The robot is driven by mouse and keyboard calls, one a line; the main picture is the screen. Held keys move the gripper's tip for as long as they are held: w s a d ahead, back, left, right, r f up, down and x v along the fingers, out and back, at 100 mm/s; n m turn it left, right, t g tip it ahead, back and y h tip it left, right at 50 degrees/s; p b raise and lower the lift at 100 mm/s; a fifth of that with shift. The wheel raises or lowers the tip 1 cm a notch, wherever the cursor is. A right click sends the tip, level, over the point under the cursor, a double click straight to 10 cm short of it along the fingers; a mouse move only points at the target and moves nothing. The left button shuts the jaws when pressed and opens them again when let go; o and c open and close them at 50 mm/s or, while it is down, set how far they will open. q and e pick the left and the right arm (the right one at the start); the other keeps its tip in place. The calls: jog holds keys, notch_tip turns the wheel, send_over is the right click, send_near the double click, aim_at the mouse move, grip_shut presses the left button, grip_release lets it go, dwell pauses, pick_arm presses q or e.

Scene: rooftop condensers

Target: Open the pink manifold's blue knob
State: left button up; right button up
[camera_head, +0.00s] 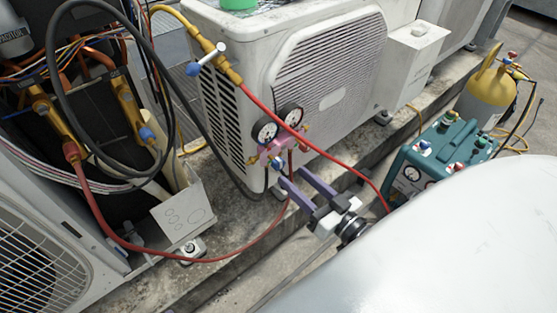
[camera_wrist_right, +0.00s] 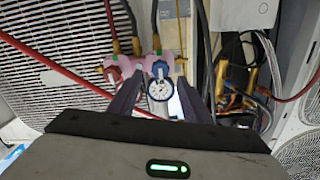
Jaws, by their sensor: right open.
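The pink manifold (camera_head: 268,151) hangs by the corner of the white condenser, with two round gauges (camera_head: 278,124) on top. Its blue knob (camera_head: 276,163) faces my right gripper (camera_head: 292,177). In the right wrist view the manifold (camera_wrist_right: 143,62) lies ahead, and the blue knob (camera_wrist_right: 160,69) shows between the two purple fingers, with a gauge just below it. The right gripper is open and empty, its fingertips close to the knob; I cannot tell if they touch it. A red knob (camera_wrist_right: 113,73) sits to the left there. My left gripper is not in view.
The white condenser (camera_head: 330,75) stands behind the manifold. Red hoses (camera_head: 305,137) and a black hose (camera_head: 165,75) cross nearby. An opened unit with copper pipes is at left. A teal machine (camera_head: 440,155) and a yellow cylinder (camera_head: 488,90) stand at right.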

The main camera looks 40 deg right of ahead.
aim_at(281, 166)
jog(key=w, duration=0.2)
jog(key=w+b, duration=0.1)
jog(key=w, duration=0.3)
jog(key=shift+a+f+b, duration=0.1)
jog(key=shift+a+b, duration=0.15)
jog(key=shift+b, duration=0.1)
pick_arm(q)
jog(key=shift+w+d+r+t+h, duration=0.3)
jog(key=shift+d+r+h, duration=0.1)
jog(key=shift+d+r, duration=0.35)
pick_arm(e)
jog(key=shift+w, duration=0.75)
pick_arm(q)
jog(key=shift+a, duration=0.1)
pick_arm(e)
jog(key=c, duration=1)
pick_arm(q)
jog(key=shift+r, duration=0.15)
pick_arm(e)
jog(key=shift+c, duration=0.2)
